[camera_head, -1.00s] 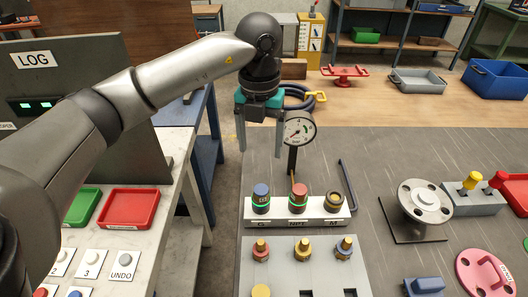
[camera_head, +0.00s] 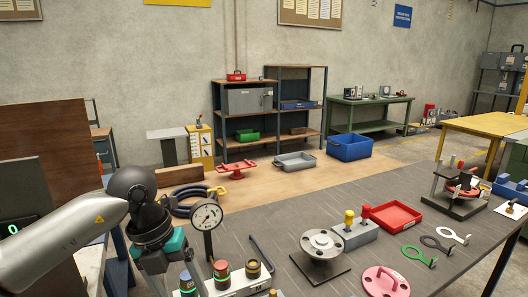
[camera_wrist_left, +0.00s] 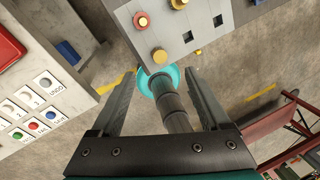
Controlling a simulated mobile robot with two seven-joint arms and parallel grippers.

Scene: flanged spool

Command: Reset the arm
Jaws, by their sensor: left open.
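My left arm comes in from the left in the head view, with its left gripper (camera_head: 172,274) at the bottom edge, left of the round gauge (camera_head: 206,215). Its fingertips are cut off or hard to see there. In the left wrist view the gripper (camera_wrist_left: 160,78) is open, its two fingers wide apart with nothing held between them. My right gripper is not in view.
Capped posts on a white strip (camera_head: 238,287) are close to the gripper. Shelves (camera_head: 297,110) stand behind.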

